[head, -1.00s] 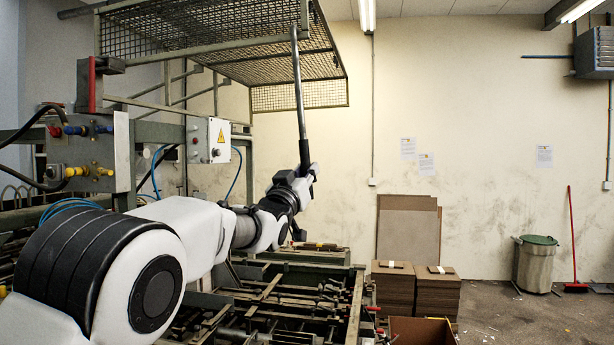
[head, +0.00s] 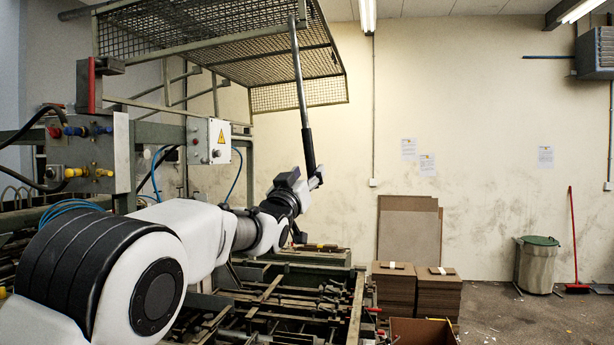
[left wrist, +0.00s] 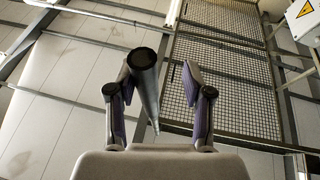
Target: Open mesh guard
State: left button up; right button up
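The mesh guard (head: 215,32) is raised and tilted high above the machine in the head view. Its mesh also shows in the left wrist view (left wrist: 225,85). A long grey bar with a black grip (head: 308,150) hangs down from its front edge. My left gripper (head: 316,180) is at the bar's lower end. In the left wrist view its two fingers (left wrist: 160,78) stand apart. The bar's round end (left wrist: 142,58) lies near the left finger and overlaps it, with a gap to the right finger. Contact there cannot be told. My right gripper is not in view.
The machine bed (head: 275,300) with rails lies below my arm. A control box with a warning sign (head: 208,140) and a valve panel (head: 90,155) stand at the left. Cardboard stacks (head: 394,290) stand right of the machine. The floor farther right is mostly clear.

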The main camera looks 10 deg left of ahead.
pick_arm(q)
jog(key=shift+s, duration=0.1)
jog(key=v, duration=1.1)
jog(key=shift+s+f, duration=0.2)
jog(key=shift+s, duration=0.15)
